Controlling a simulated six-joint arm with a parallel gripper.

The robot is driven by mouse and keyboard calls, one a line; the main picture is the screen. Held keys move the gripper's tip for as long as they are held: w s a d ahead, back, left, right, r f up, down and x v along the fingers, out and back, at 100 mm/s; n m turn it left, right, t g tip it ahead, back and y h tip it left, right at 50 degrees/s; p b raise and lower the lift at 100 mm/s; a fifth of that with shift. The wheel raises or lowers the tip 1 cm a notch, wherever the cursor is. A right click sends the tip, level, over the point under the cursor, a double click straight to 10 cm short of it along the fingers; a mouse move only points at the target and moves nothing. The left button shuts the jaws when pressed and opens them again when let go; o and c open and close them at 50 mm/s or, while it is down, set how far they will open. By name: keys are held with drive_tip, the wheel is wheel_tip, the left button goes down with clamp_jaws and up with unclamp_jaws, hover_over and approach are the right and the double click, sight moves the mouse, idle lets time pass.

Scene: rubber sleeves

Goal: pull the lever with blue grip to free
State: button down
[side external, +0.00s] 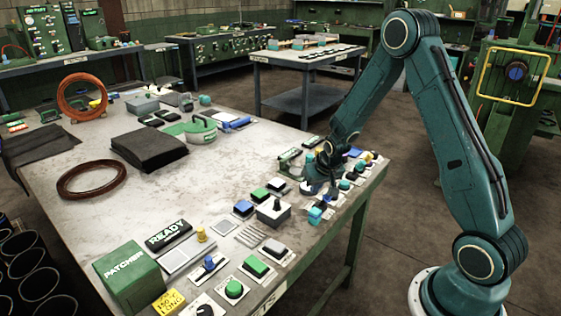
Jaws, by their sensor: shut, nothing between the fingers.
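My gripper (318,184) is low over the right-hand part of the workbench, among a cluster of small controls. It is shut, and I see nothing held in it. Several blue-topped controls show, and I cannot tell for sure which is the lever with the blue grip. One blue upright knob (209,263) stands on a pale plate near the front edge, well away from my gripper. A light blue piece (315,216) sits just below my gripper. My gripper and wrist hide part of the controls around them, and any lever's position is too small to read.
The workbench (215,170) holds a green PATCHER box (128,278), a READY sign (168,234), a grey box with a black stick (273,211), a black folded mat (149,149) and reddish rings (92,180). Buttons line the front edge. The bench's middle is mostly clear.

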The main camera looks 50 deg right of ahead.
drive_tip(key=shift+w, duration=0.6)
idle(0.6)
wheel_tip(320, 180, up, 8)
idle(1.2)
drive_tip(key=shift+r, duration=0.1)
